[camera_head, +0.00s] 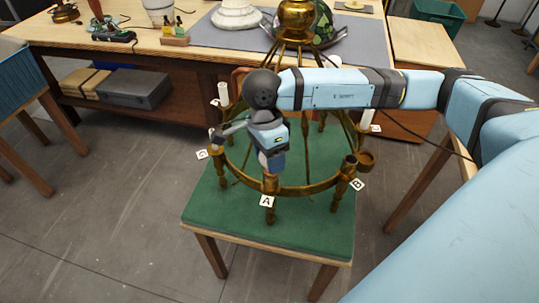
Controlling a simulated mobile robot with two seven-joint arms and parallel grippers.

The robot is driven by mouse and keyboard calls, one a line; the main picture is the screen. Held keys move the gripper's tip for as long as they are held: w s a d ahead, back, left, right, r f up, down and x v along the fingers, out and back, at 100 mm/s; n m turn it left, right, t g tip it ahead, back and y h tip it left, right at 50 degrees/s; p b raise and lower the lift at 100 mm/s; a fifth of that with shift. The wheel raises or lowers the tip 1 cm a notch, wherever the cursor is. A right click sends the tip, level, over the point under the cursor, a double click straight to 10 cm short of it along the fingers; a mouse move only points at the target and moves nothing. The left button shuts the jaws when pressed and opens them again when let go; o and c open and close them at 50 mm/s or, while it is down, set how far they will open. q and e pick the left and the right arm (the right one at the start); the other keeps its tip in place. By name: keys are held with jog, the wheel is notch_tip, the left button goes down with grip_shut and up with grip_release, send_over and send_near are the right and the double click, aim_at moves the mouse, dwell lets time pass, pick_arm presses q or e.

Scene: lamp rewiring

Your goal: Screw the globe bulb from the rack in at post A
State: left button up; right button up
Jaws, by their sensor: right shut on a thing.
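The brass chandelier (316,187) stands on a green-topped stool. Post A (269,186), with its label A (267,201), is on the near side of the ring. My right gripper (270,170) points down directly over post A, its tip at or just above the post's top. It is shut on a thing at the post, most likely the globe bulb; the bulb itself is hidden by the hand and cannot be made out. Post B (350,166) is to the right with an empty-looking cup. My left gripper is not in view.
White sleeves stand on the ring at far left (223,93) and far right (367,117). My right arm crosses above the chandelier. A workbench (120,38) with tools and lamp parts runs behind. Bare floor (90,220) lies left of the stool.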

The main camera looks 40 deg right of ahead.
jog(key=shift+c, duration=0.4)
jog(key=m, duration=0.3)
jog(key=shift+f+y+b, duration=0.1)
jog(key=shift+y+b, duration=0.2)
jog(key=shift+b, duration=0.05)
jog(key=m, duration=0.5)
jog(key=shift+w+t+y, duration=0.1)
jog(key=shift+t+y, duration=0.3)
jog(key=shift+b, duration=0.3)
jog(key=m, duration=0.4)
jog(key=shift+d+t+b, duration=0.1)
jog(key=shift+t+b, duration=0.2)
jog(key=shift+b, duration=0.05)
jog(key=m, duration=0.4)
jog(key=shift+t+y, duration=0.3)
jog(key=shift+t, duration=0.1)
